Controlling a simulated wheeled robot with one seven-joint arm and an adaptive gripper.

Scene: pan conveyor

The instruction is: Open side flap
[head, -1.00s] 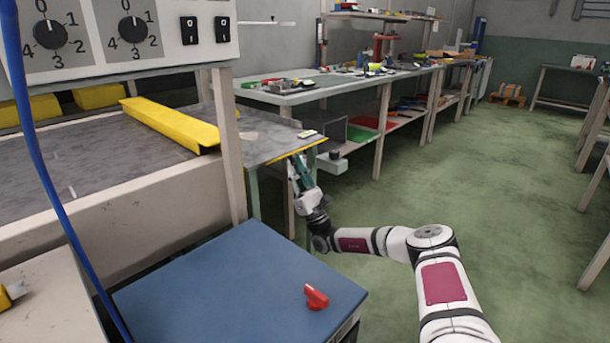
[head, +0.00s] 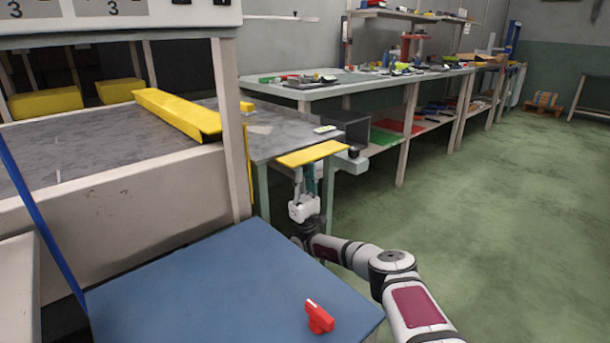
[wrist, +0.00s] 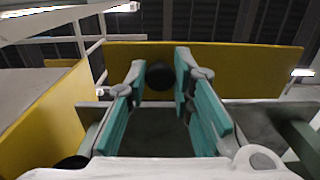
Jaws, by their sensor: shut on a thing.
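The side flap is a yellow panel (head: 312,153) at the end of the grey conveyor table. In the head view it stands out from the table edge, close to level. My gripper (head: 309,176) is just below it, pointing up, its fingertips partly hidden under the panel. In the wrist view the yellow panel (wrist: 235,68) spans the width behind my teal fingers (wrist: 160,70). A round black knob (wrist: 160,76) shows between the fingertips, in front of the panel. My gripper is shut on this knob; the exact contact is hard to see.
The conveyor table (head: 268,143) with a yellow guide rail (head: 178,112) is at the left. A blue-topped cabinet (head: 220,280) with a red switch (head: 319,317) stands in front. A workbench (head: 310,92) runs behind. Green floor (head: 480,220) is clear at the right.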

